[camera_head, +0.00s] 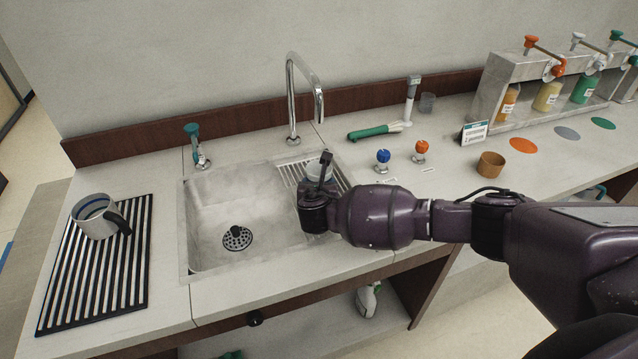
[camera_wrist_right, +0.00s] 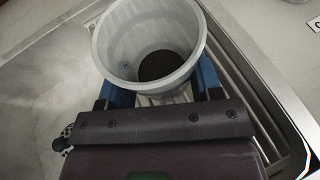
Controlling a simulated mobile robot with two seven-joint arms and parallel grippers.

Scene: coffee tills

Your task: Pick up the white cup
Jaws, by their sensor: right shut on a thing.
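The white cup (camera_wrist_right: 112,45) is between the two blue fingers of my right gripper (camera_wrist_right: 160,90) in the right wrist view. Its open mouth faces the camera, and a dark round patch shows at its bottom. The jaws are shut on it. In the head view my right gripper (camera_head: 318,180) is over the right part of the sink, and only a pale bit of the cup (camera_head: 316,170) shows behind it. I cannot tell whether the cup touches the rack below. My left gripper is not in view.
The sink (camera_head: 215,205) has a slatted rack (camera_head: 292,172) at its right and a tall faucet (camera_head: 290,100) behind. A striped mat (camera_head: 75,290) with a dark-handled mug (camera_head: 97,217) lies left. Blue (camera_head: 383,157) and orange (camera_head: 421,148) knobs and a brown cup (camera_head: 490,165) stand right.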

